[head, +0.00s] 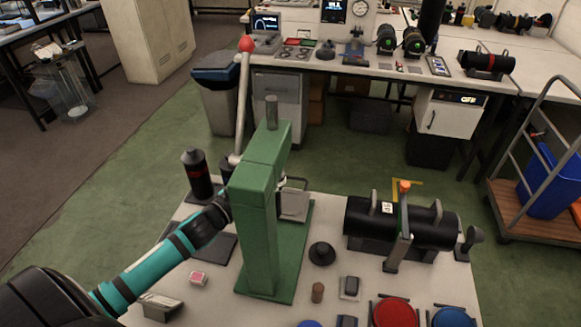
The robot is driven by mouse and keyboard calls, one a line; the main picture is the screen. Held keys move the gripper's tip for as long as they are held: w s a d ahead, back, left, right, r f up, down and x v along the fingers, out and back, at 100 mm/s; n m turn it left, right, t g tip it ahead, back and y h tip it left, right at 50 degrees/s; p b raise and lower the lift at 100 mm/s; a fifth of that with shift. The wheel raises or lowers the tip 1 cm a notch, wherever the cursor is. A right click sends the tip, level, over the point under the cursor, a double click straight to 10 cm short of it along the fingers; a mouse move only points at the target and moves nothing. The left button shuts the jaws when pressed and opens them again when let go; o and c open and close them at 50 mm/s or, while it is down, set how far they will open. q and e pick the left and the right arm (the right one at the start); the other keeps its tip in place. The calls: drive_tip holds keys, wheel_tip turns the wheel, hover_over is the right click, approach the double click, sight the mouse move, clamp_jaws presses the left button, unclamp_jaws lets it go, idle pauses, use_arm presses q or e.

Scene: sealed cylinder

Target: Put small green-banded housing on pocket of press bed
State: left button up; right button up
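The green press (258,200) stands on the near table, with a grey lever topped by a red knob (246,45). A grey plate (294,204) shows behind its column; I cannot make out the pocket, and the column hides part of the bed. Two dark housings with green bands, one (387,40) left of the other (413,42), stand on the far bench; I cannot tell which is the small one. My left gripper (222,207) is beside the press column's left side; its fingers are too dark and partly hidden to read. My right gripper is not in view.
A large black cylinder (415,226) lies in a cradle at right. Red (394,314) and blue (452,318) round items sit at the front. Green floor separates table and far bench; a cart (540,195) stands right.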

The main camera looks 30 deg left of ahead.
use_arm(q)
drive_tip(key=w+d+f+p, duration=0.1)
drive_tip(key=w+d+f, duration=0.1)
drive_tip(key=w, duration=0.6)
drive_tip(key=shift+w+f+p, duration=0.15)
drive_tip(key=shift+f+p, duration=0.25)
drive_tip(key=shift+f, duration=0.25)
drive_tip(key=shift+a+f, duration=0.1)
drive_tip(key=shift+f, duration=0.1)
drive_tip(key=o, duration=1.7)
drive_tip(key=shift+o, duration=0.2)
drive_tip(key=shift+r, duration=0.1)
